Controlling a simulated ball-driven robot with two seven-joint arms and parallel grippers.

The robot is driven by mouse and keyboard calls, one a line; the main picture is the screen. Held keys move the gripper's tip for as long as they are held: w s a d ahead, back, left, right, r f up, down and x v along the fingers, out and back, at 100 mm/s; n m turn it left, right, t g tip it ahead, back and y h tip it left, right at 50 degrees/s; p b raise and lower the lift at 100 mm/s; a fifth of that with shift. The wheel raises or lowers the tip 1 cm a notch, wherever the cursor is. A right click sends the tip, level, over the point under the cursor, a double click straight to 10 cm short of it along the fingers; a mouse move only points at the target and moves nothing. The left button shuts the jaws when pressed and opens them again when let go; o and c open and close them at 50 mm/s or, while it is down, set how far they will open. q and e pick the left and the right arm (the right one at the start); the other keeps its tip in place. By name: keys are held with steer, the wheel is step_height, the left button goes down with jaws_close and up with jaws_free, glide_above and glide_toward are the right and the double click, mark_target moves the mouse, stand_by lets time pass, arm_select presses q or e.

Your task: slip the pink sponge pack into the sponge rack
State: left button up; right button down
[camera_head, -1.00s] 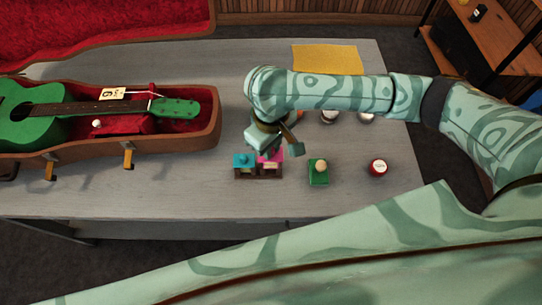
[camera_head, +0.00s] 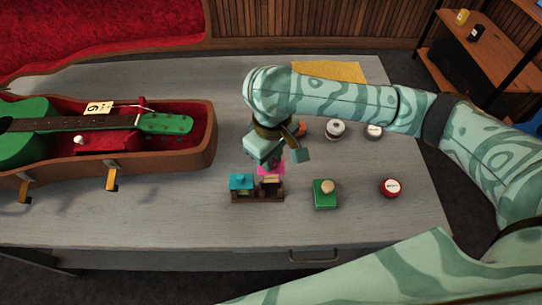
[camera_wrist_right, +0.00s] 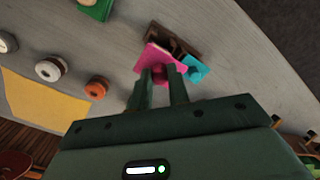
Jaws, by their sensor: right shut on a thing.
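The sponge rack (camera_head: 257,196) is a small dark brown holder on the grey table. A teal pack (camera_head: 242,181) stands in its left part. My right gripper (camera_head: 275,160) is over the rack's back right side, pointing down. It is shut on the pink sponge pack (camera_head: 270,170), mostly hidden by the gripper and rack in the head view. In the right wrist view the pink pack (camera_wrist_right: 153,57) is between the fingertips (camera_wrist_right: 164,78), beside the teal pack (camera_wrist_right: 192,70) and against or over the rack (camera_wrist_right: 172,37). I cannot tell whether it is inside a slot. My left gripper is out of view.
A green block with a beige knob (camera_head: 325,194) and a red-capped item (camera_head: 390,187) stand right of the rack. Round tins (camera_head: 335,129) and a yellow cloth (camera_head: 330,70) lie behind. An open case (camera_head: 190,160) with a green ukulele (camera_head: 165,123) fills the table's left.

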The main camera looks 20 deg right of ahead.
steer(key=shift+f+b, duration=0.8)
steer(key=shift+b, duration=0.1)
steer(key=shift+f, duration=2.05)
steer(key=c, duration=1.3)
jaws_free()
steer(key=shift+o, duration=0.2)
steer(key=shift+r, duration=0.1)
step_height(320, 180, up, 16)
steer(key=p, duration=0.8)
